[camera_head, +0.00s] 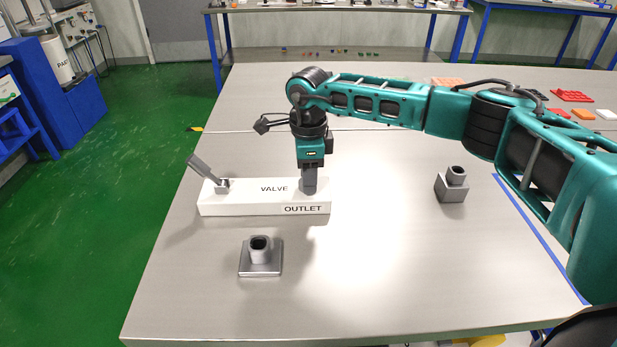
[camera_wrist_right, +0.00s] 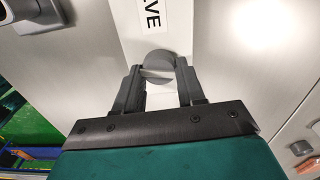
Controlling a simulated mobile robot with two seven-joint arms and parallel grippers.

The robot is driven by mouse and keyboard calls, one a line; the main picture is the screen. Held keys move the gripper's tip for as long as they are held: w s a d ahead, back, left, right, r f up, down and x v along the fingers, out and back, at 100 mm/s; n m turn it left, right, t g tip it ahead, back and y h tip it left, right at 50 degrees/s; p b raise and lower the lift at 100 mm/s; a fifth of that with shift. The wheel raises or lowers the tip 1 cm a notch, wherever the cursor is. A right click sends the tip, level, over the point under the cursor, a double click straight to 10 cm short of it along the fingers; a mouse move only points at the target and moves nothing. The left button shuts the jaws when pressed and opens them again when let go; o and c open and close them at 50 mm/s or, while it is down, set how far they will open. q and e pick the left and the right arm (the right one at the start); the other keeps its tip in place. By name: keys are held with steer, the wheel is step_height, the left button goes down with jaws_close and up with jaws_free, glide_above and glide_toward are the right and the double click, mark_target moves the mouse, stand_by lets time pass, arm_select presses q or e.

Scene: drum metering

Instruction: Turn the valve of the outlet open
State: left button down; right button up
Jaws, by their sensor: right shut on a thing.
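A long white block (camera_head: 240,204) with the labels VALVE and OUTLET lies on the table, left of centre. A grey lever (camera_head: 203,168) at its left end slants up to the left. My right gripper (camera_head: 309,188) points straight down at the block's right end. In the right wrist view its fingers (camera_wrist_right: 158,88) stand on either side of a round grey knob (camera_wrist_right: 158,64) on the block, and it is shut on this knob. In the head view the fingers mostly hide the knob. My left gripper is not in view.
A grey socket on a square plate (camera_head: 260,262) stands in front of the block. Another grey socket (camera_head: 452,186) stands at the right. A blue line (camera_head: 540,237) runs along the right. The table's middle is clear.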

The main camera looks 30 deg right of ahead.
steer(key=shift+w+n, duration=0.1)
steer(key=shift+n, duration=0.9)
steer(key=o, duration=1.1)
steer(key=shift+c, duration=0.2)
steer(key=shift+r, duration=0.1)
step_height(320, 180, up, 13)
